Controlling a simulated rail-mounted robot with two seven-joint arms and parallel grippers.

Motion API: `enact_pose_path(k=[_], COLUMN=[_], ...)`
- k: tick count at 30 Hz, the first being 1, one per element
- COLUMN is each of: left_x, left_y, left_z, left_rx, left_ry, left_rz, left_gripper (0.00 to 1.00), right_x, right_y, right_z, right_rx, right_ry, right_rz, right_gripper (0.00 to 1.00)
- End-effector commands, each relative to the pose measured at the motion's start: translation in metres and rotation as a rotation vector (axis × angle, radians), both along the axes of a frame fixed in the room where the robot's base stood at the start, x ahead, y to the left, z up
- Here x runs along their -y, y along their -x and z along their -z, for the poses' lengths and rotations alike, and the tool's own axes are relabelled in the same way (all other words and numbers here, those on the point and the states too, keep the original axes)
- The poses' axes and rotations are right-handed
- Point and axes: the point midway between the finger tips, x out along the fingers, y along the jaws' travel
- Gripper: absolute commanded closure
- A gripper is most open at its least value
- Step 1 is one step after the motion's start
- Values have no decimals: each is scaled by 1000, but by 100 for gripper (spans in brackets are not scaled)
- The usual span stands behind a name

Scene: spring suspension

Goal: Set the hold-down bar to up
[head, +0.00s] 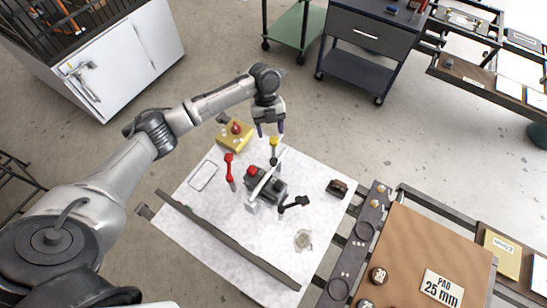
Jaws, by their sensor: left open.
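A dark grey device (268,189) sits in the middle of a white tabletop (213,224). A pale slanted bar (264,180) lies across it; I cannot tell for sure whether this is the hold-down bar. A red-handled lever (230,168) stands to its left, a yellow-handled lever (274,147) behind it, and a black-handled lever (296,203) leans out at its front right. My left gripper (270,132) is open and empty, pointing down just above the yellow handle, apart from it as far as I can see. My right gripper is not in view.
A yellow block with a red knob (234,134) sits at the table's back left. A dark rail (228,240) runs along the front. A bench with a brown pad (430,252) adjoins on the right. The front right tabletop is mostly clear.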

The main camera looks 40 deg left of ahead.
Motion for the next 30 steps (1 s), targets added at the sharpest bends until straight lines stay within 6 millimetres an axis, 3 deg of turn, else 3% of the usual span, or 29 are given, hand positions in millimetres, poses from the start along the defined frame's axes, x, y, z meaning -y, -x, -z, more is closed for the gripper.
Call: enact_pose_path(k=[15, 21, 30], left_x=[29, 35, 38], left_y=[20, 25, 26], left_z=[86, 104, 112], left_rx=[-1, -1, 1], left_ry=[-1, -2, -2], left_rz=[-1, -2, -2], left_gripper=[43, 43, 43], right_x=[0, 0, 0], right_y=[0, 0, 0], right_z=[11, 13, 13], right_rx=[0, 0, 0], right_ry=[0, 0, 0], right_rz=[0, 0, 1], right_gripper=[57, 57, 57])
